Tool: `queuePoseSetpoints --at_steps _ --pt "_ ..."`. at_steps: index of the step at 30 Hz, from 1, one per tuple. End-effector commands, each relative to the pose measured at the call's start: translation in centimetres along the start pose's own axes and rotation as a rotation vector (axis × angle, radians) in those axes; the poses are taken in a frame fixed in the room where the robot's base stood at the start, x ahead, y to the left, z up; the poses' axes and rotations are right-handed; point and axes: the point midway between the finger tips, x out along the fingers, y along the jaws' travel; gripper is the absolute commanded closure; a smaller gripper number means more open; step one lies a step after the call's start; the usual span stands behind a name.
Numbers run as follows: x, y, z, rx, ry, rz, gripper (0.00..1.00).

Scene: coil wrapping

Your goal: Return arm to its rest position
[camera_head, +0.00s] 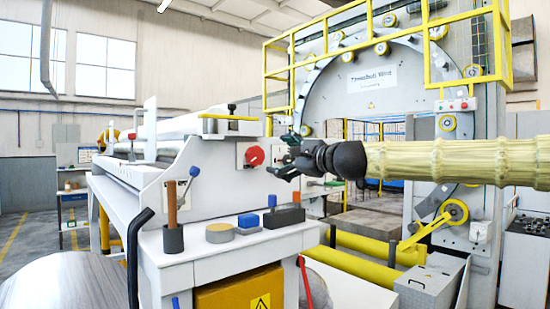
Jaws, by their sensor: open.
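My arm, in a ribbed yellowish sleeve, reaches in from the right edge of the head view at mid-height. At its end, my gripper (283,155) points left with dark fingers spread apart and nothing seen between them. In the picture it overlaps the gap between the grey machine bench (215,195) on the left and the large ring-shaped wrapping machine (300,85) behind. It shows above and to the right of the small items on the bench's front shelf. I cannot tell its exact distance from the bench.
Yellow rollers (360,248) and a grey box (429,283) lie low right. Open floor shows far left.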

Motion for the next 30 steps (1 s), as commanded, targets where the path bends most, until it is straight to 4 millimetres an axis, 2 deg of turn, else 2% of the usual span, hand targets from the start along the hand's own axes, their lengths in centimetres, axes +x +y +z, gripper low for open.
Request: queuePoseSetpoints --at_steps 5,19,23,30 --pt "-0.9 0.0 0.0 0.0 -0.001 0.0 0.24" --pt "-0.9 -0.2 0.1 0.0 -0.001 0.0 0.24" --pt "-0.9 -1.5 0.9 0.0 -0.001 0.0 0.24" --pt "-0.9 -5.0 2.9 0.0 -0.001 0.0 0.24"
